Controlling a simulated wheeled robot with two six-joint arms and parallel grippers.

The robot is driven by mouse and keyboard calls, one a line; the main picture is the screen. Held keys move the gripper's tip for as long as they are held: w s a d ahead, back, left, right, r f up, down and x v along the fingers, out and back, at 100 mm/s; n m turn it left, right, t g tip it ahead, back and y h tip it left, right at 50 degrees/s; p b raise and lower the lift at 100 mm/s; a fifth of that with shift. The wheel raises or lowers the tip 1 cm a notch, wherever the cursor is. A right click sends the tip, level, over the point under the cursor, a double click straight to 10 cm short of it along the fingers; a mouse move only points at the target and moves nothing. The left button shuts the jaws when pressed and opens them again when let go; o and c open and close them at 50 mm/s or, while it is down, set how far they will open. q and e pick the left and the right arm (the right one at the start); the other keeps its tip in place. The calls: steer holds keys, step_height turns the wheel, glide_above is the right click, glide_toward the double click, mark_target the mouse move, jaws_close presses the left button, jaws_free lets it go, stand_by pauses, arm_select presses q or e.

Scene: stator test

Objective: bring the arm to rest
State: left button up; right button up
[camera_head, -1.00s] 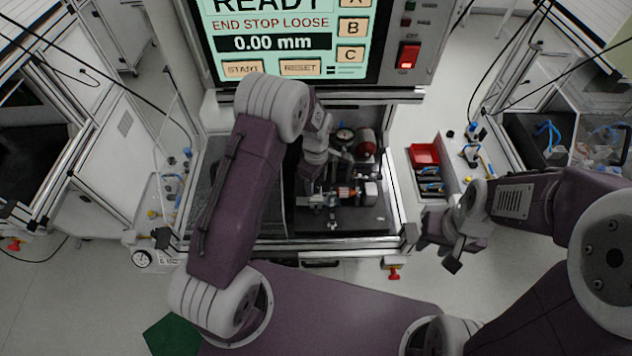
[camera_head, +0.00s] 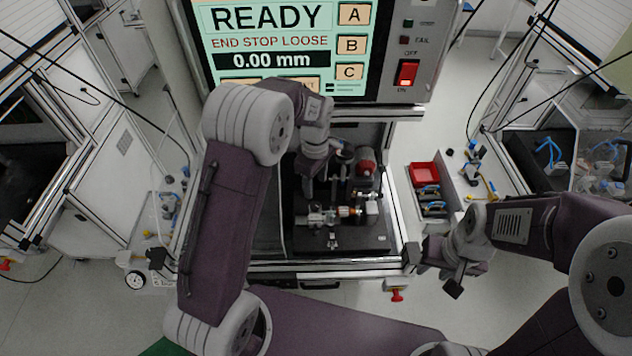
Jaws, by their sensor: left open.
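My left arm reaches in from the left over the test station, and its gripper (camera_head: 307,186) hangs above the dark fixture plate, at the left of the stator test parts (camera_head: 345,211). Its fingers are small and partly hidden by the wrist, and I see nothing held in them. My right gripper (camera_head: 433,272) is at the right of the station, beside its front right corner. Its two dark fingers are apart with nothing between them.
The test screen (camera_head: 272,42) reads READY, END STOP LOOSE, 0.00 mm. A red switch (camera_head: 407,73) is beside it. A red bin (camera_head: 424,174) stands on the white side shelf at the right. The station's front rail (camera_head: 330,267) runs below the fixture plate (camera_head: 350,240).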

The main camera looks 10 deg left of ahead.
arm_select(q)
steer(key=s+a+f+m+b, duration=0.1)
steer(key=s+a+m+b, duration=0.1)
steer(key=s+m, duration=0.5)
steer(key=s+a+f+m+t+b, duration=0.1)
steer(key=s+a+m+b, duration=0.1)
steer(key=s+m, duration=0.5)
steer(key=s, duration=0.4)
steer(key=shift+f, duration=0.4)
steer(key=shift+s, duration=0.1)
